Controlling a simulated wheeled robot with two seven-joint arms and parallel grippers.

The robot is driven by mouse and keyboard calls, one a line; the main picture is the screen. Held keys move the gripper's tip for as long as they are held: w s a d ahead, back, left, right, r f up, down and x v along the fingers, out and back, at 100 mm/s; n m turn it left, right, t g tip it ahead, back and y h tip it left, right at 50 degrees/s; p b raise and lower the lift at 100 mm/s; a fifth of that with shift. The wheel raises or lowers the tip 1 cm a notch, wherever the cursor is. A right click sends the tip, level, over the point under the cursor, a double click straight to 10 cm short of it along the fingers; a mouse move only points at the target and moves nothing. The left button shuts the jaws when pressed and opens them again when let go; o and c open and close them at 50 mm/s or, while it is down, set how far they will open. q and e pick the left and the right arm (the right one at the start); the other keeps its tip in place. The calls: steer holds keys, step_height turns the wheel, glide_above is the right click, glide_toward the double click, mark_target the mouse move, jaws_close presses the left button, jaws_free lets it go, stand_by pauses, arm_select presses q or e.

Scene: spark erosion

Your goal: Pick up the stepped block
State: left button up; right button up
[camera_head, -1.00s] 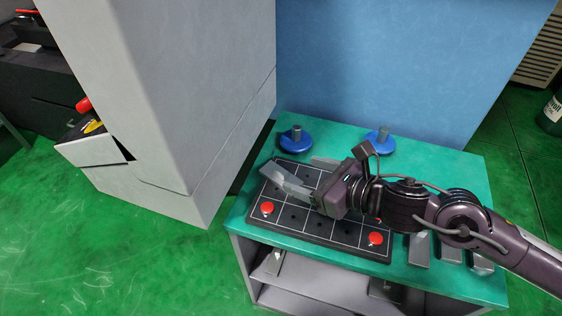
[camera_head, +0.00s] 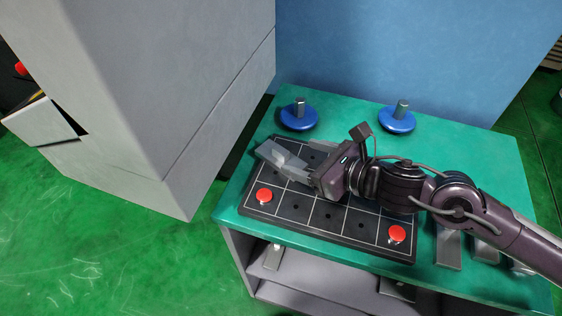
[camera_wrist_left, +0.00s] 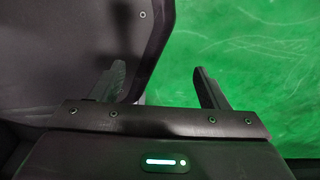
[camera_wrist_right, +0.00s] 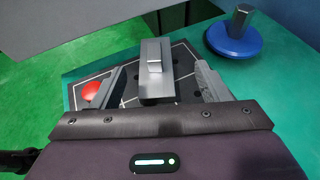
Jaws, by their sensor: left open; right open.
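The stepped block (camera_wrist_right: 157,88), a grey metal block with a smaller raised step on top, lies on the black gridded board (camera_wrist_right: 186,60) in the right wrist view. My right gripper (camera_wrist_right: 159,78) is open, with one finger on each side of the block. Contact with the block cannot be made out. In the head view the block (camera_head: 268,152) shows at the board's far left part, partly hidden by my right gripper (camera_head: 293,163). My left gripper (camera_wrist_left: 157,82) is open and empty over the green floor, seen only in its wrist view.
Two blue round bases with metal posts (camera_head: 298,118) (camera_head: 397,121) stand behind the board. Grey metal pieces (camera_head: 448,250) lie right of the board on the green tabletop (camera_head: 470,150). A grey cabinet (camera_head: 170,90) stands left.

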mark_target(287, 156)
steer(key=shift+x, duration=1.05)
steer(key=p+x, duration=0.1)
steer(key=x, duration=0.3)
steer(key=shift+s+a+f+p, duration=0.2)
steer(key=shift+s+p, duration=0.15)
steer(key=shift+w+a+f, duration=0.3)
steer(key=shift+a+f, duration=0.05)
steer(key=shift+r, duration=0.1)
steer(key=c, duration=1.3)
arm_select(q)
steer(key=shift+w+r, duration=0.15)
steer(key=shift+r, duration=0.35)
steer(key=shift+w+r, duration=0.15)
steer(key=shift+r, duration=0.35)
arm_select(e)
steer(key=shift+c, duration=0.2)
steer(key=shift+r, duration=0.1)
